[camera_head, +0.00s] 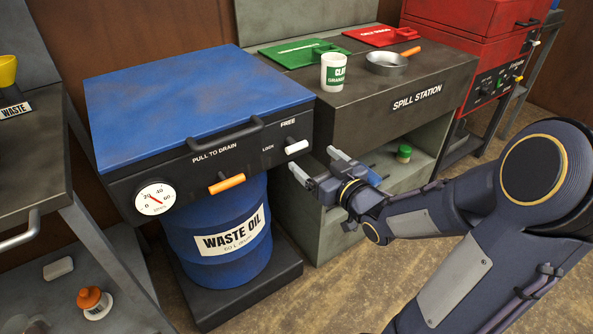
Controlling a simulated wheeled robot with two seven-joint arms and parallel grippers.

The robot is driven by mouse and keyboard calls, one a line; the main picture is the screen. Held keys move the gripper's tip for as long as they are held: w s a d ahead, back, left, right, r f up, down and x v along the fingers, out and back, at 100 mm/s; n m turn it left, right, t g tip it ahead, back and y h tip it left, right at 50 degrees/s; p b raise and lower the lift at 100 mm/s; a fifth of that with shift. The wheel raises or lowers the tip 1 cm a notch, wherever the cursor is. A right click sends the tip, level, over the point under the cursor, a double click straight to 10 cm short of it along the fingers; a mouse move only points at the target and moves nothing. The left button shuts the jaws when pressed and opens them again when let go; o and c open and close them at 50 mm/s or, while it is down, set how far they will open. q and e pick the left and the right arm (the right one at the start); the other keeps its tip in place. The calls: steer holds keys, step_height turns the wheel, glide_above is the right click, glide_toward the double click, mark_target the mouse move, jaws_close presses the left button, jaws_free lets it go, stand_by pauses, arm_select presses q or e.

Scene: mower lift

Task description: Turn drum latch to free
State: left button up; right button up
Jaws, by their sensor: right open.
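The waste oil drum (225,268) is blue and stands under a blue-lidded cabinet (190,100) with a black front panel. On the panel's right end is a white latch handle (296,147), below the word FREE and to the right of the word LOCK. An orange pull handle (227,184) sits under the words PULL TO DRAIN. My right gripper (316,163) is open and empty. Its two grey fingers point left toward the panel's right end, just below and right of the white latch. I cannot tell whether a finger touches it. My left gripper is not in view.
A round gauge (155,197) is on the panel's left end. The spill station (400,95) stands close on the right, holding a white canister (334,72), a pan (386,64) and green and red dustpans. A dark bench (35,150) is at left. A red cabinet stands at back right.

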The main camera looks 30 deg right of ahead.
mark_target(299, 148)
steer(key=w, duration=0.5)
steer(key=w+b, duration=0.1)
steer(key=w, duration=0.1)
steer(key=shift+w+a+f, duration=0.15)
steer(key=shift+w+a, duration=0.25)
steer(key=c, duration=0.9)
